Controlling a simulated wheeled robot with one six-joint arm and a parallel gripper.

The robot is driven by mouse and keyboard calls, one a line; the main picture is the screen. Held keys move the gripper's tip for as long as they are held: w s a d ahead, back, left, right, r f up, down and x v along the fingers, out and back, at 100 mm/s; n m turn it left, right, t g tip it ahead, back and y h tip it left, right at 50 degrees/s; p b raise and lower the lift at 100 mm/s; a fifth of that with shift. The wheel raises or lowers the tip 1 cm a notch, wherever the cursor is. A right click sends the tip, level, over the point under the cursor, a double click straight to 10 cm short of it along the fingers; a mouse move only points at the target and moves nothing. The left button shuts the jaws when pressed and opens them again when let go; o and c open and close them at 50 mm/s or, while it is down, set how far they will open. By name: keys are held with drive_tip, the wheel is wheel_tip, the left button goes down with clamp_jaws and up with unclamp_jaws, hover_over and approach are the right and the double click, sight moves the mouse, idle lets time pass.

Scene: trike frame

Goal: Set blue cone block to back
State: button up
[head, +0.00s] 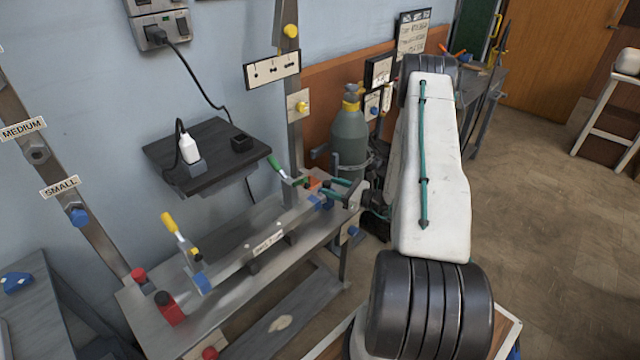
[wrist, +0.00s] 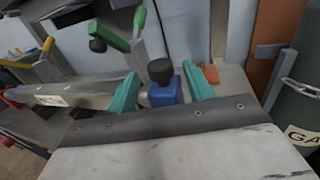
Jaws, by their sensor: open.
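A blue block with a black knob (wrist: 164,92) stands at the near end of the metal bar in the wrist view. I take it as the blue cone block, though its exact shape is partly hidden. In the head view blue shows at the bar's right end (head: 315,201), beside my gripper. My gripper (wrist: 161,90) has two teal fingers, open, one on each side of the blue block. I cannot tell whether either finger touches it. In the head view my gripper (head: 336,189) is at the right end of the bench.
The labelled bar (head: 268,243) lies along the metal bench. A green-handled clamp (head: 276,166) stands close to my gripper, and a yellow-handled clamp (head: 172,226) stands farther left. An orange block (wrist: 209,74) is just behind the right finger. A gas cylinder (head: 349,135) stands behind.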

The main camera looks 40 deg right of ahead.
drive_tip(key=shift+x, duration=2.5)
